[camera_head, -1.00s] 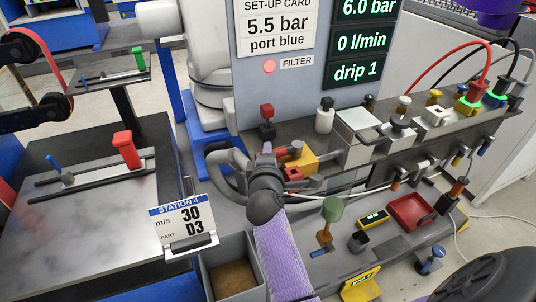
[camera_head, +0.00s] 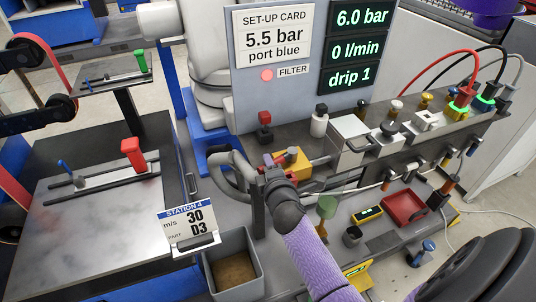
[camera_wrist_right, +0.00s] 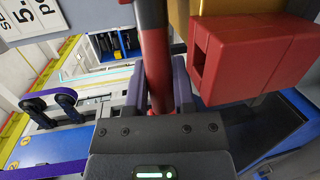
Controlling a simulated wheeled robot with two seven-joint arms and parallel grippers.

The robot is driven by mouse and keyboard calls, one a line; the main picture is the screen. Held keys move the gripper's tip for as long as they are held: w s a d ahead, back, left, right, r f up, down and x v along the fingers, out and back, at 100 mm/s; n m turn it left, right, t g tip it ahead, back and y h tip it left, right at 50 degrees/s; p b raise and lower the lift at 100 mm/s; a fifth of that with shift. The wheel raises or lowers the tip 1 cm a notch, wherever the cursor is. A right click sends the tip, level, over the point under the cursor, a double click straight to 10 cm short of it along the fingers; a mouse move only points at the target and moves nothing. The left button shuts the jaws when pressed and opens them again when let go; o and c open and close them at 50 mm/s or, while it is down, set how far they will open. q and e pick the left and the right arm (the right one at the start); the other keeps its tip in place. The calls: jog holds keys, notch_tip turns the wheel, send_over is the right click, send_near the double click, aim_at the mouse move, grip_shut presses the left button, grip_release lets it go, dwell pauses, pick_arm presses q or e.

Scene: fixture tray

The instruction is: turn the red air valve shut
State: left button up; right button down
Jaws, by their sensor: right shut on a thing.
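The red air valve has a yellow body (camera_head: 297,162) beside a grey pipe, at the middle of the fixture in the head view. My right gripper (camera_head: 267,172) is at the valve's left side, where part of the red lever shows just above it. In the right wrist view, a red and dark lever (camera_wrist_right: 157,60) runs between the fingers of my right gripper (camera_wrist_right: 160,92), which is shut on it. A red block (camera_wrist_right: 252,55) of the valve is to the right of the fingers there. The wrist partly hides the valve. My left gripper is not in view.
A grey panel (camera_head: 245,98) with a set-up card and displays stands behind. A white bottle (camera_head: 319,122) and a red-topped part (camera_head: 265,118) are near it. A grey bin (camera_head: 213,277), a green knob (camera_head: 327,205) and a red tray (camera_head: 405,207) are in front.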

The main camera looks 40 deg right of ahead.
jog(key=shift+c, duration=2.2)
grip_release()
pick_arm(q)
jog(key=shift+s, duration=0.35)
pick_arm(e)
jog(key=shift+s+a+r, duration=0.1)
jog(key=shift+s, duration=0.25)
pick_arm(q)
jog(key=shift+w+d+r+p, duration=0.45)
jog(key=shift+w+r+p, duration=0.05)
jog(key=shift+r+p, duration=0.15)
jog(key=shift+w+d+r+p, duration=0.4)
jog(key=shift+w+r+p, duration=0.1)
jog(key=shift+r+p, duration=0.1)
pick_arm(e)
jog(key=v, duration=0.9)
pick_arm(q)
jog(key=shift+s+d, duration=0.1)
pick_arm(e)
jog(key=shift+s+a, duration=0.1)
